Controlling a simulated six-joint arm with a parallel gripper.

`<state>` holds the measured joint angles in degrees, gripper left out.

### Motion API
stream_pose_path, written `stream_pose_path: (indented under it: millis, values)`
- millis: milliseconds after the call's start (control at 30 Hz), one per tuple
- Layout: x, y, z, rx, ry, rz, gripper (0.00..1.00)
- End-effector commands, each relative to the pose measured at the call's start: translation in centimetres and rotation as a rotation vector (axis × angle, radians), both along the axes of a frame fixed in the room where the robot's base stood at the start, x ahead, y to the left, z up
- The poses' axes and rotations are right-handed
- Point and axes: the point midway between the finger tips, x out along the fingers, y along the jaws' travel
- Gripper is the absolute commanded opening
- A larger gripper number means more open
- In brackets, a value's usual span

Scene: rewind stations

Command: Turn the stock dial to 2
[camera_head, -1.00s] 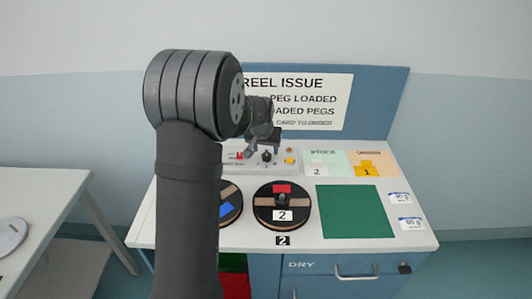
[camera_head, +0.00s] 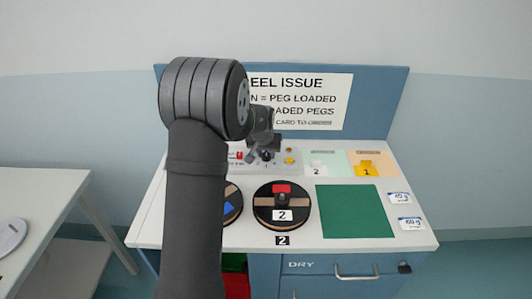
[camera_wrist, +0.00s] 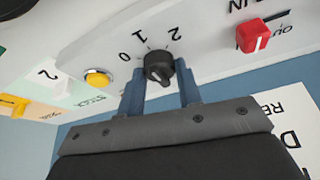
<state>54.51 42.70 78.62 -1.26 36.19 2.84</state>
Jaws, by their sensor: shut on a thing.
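The stock dial is a small black knob (camera_wrist: 158,66) on a pale panel, with 0, 1 and 2 printed around it. A pale line shows on the knob's lower face in the wrist view. I cannot tell which number it marks. My gripper (camera_wrist: 161,88) has its two blue-grey fingers on either side of the knob, shut on it. In the head view my gripper (camera_head: 264,152) is at the panel and mostly covers the dial (camera_head: 267,156).
A yellow button (camera_wrist: 97,79) and a red switch (camera_wrist: 252,37) flank the dial. Two black reels, one numbered 2 (camera_head: 282,215), lie in front of the panel. A green mat (camera_head: 352,212) is at right. A sign board (camera_head: 380,105) stands behind.

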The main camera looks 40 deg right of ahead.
Motion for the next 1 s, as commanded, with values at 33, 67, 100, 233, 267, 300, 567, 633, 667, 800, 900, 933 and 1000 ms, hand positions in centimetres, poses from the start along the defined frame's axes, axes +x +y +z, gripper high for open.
stream_pose_path:
  millis: [33, 67, 100, 233, 267, 300, 567, 633, 667, 800, 900, 933, 1000]
  values:
    - [0.00, 0.01, 0.02, 0.000, 0.000, -0.002, 0.09]
    - [0.00, 0.01, 0.02, 0.000, 0.000, -0.007, 0.09]
    - [0.01, 0.02, 0.02, -0.001, 0.001, -0.013, 0.09]
    - [0.05, 0.05, 0.02, -0.001, 0.001, -0.052, 0.09]
    - [0.07, 0.06, 0.02, -0.001, 0.001, -0.065, 0.09]
    - [0.10, 0.08, 0.02, 0.000, 0.002, -0.086, 0.09]
    - [0.26, 0.10, 0.02, -0.001, 0.002, -0.285, 0.09]
    - [0.32, 0.11, 0.03, -0.002, 0.001, -0.348, 0.09]
    - [0.34, 0.14, 0.03, -0.001, 0.002, -0.376, 0.09]
    - [0.39, 0.10, 0.07, -0.002, 0.001, -0.503, 0.09]
    - [0.44, 0.13, 0.03, -0.002, 0.001, -0.587, 0.09]
    - [0.47, 0.13, 0.02, -0.001, 0.001, -0.611, 0.09]
    - [0.51, 0.11, 0.04, -0.002, 0.001, -0.663, 0.09]
